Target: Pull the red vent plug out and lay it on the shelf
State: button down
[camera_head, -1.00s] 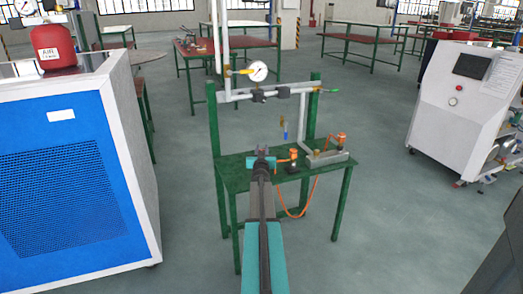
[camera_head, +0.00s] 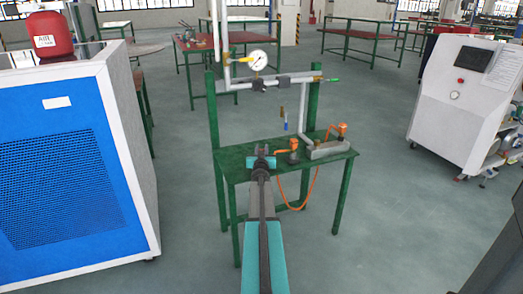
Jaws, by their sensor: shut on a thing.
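My gripper (camera_head: 262,157) is in front of the green shelf (camera_head: 233,165), over its front left part in the picture. Its jaws are small and seen from behind. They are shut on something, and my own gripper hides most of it. I cannot make out the red vent plug as a separate thing; it fits what the jaws hold, but its colour does not show. The shelf is the flat top of a green stand. How high the gripper is above it I cannot tell.
Orange-topped fittings (camera_head: 294,146) and a grey block (camera_head: 328,149) stand on the shelf, right of my gripper. An orange hose (camera_head: 290,207) hangs below. Behind is a grey pipe (camera_head: 290,79) with a gauge (camera_head: 258,60). A blue cabinet (camera_head: 70,170) stands left, a white console (camera_head: 455,105) right.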

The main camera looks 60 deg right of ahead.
jog(key=c, duration=1.4)
grip_release()
jog(key=shift+r, duration=0.15)
jog(key=shift+r+p, duration=1.4)
jog(key=shift+p, duration=0.1)
jog(key=shift+a, duration=0.15)
jog(key=shift+v, duration=2.9)
